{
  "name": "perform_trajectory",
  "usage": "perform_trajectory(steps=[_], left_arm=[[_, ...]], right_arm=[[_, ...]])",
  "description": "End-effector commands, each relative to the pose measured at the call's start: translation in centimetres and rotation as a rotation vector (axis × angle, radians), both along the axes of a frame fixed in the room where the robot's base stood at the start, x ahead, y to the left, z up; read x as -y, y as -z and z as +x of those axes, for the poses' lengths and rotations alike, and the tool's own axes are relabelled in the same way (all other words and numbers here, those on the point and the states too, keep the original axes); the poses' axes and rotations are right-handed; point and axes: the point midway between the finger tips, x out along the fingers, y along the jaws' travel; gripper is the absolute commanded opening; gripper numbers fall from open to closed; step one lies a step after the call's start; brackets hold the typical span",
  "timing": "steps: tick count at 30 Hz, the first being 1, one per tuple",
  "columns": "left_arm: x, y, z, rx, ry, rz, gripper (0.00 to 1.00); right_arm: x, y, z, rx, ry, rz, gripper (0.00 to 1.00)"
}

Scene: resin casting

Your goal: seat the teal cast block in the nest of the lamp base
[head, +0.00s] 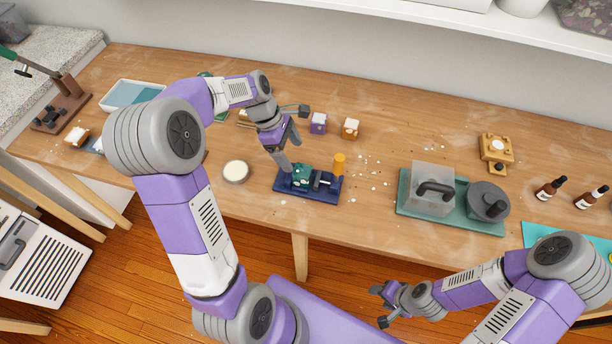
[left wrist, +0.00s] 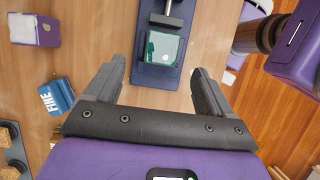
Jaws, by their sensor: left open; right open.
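The teal cast block (head: 301,173) sits at the left end of a navy clamp fixture (head: 322,196) with an upright orange handle. In the left wrist view the block (left wrist: 162,48) lies against the fixture's dark pusher, on the navy plate (left wrist: 158,76). My left gripper (head: 288,154) is open above the block. In its wrist view, the fingers (left wrist: 158,70) are spread on either side of the plate, with the block just beyond the tips and not gripped. My right gripper (head: 381,305) is open and empty, off the table's front edge. A tan piece (head: 496,149) with a pale round centre may be the lamp base; I cannot tell.
A purple cube (head: 318,123) and a tan cube (head: 351,128) stand behind the fixture. A round white-topped dish (head: 236,172) is to its left. A teal tray (head: 449,218) with a clear box and a grey pot is to its right. A blue FINE block (left wrist: 57,97) lies nearby.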

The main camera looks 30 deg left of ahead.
Motion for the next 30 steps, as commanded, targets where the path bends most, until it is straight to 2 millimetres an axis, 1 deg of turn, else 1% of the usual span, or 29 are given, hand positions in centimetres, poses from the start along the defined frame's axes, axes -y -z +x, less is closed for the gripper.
perform_trajectory(steps=[1, 2, 5, 10, 14, 22, 25, 30], left_arm=[[0.0, 1.0, 0.0, 0.0, 0.001, 0.0, 0.83], [0.0, 1.2, 0.0, 0.0, 0.001, 0.0, 0.83], [0.1, 1.8, 0.0, -0.001, 0.001, 0.0, 0.83], [0.8, 3.4, 0.1, -0.002, 0.002, -0.001, 0.83], [1.3, 4.3, 0.1, 0.0, 0.003, 0.0, 0.83], [3.2, 7.8, 0.1, -0.002, 0.003, 0.0, 0.83], [3.4, 8.3, 0.2, 0.001, 0.002, 0.0, 0.83], [3.4, 8.2, 0.2, 0.002, 0.001, 0.0, 0.83]], right_arm=[[0.0, 1.0, 0.0, 0.0, 0.0, 0.0, 0.55], [0.0, 1.2, 0.0, 0.0, 0.0, 0.0, 0.55], [0.0, 1.6, 0.0, 0.0, 0.0, 0.0, 0.55], [0.0, 2.2, 0.0, 0.001, 0.0, 0.0, 0.55], [0.0, 2.6, 0.0, 0.001, 0.0, 0.0, 0.55], [0.0, 4.6, 0.0, 0.001, 0.0, 0.0, 0.55], [0.0, 4.7, 0.0, 0.001, 0.0, 0.0, 0.55], [0.0, 4.6, 0.0, 0.001, 0.0, 0.0, 0.55]])
